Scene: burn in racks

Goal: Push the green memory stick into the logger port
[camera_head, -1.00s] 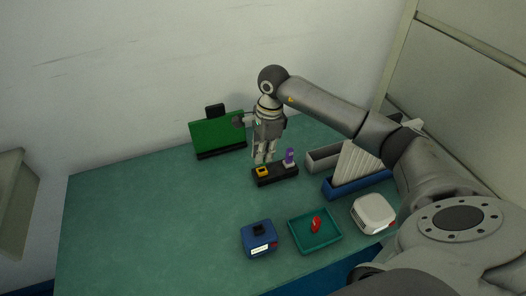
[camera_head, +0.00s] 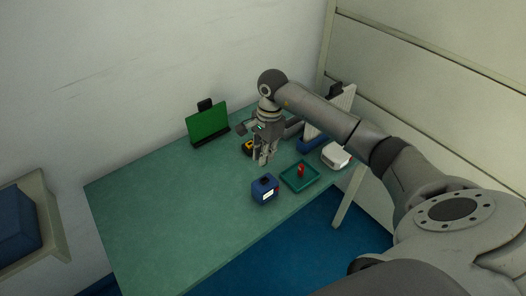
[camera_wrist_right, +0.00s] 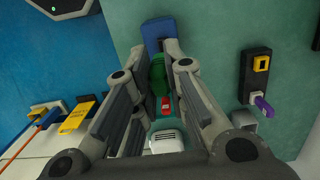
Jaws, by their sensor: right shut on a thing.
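My right gripper (camera_head: 262,161) hangs fingers-down above the table, just behind the blue box (camera_head: 264,190) with a black top part and a pale label. In the wrist view my right gripper (camera_wrist_right: 160,60) is shut on the green memory stick (camera_wrist_right: 184,65), which shows between the fingers. The blue box (camera_wrist_right: 154,33) lies beyond the fingertips there. I cannot clearly make out the port opening or whether the stick touches anything. My left gripper is not in view.
A teal tray (camera_head: 313,182) holds a red stick (camera_head: 301,171). A white box (camera_head: 336,155) stands to its right. A black holder (camera_wrist_right: 248,78) carries yellow and purple sticks. A green panel (camera_head: 208,124) stands at the back. The left front of the table is clear.

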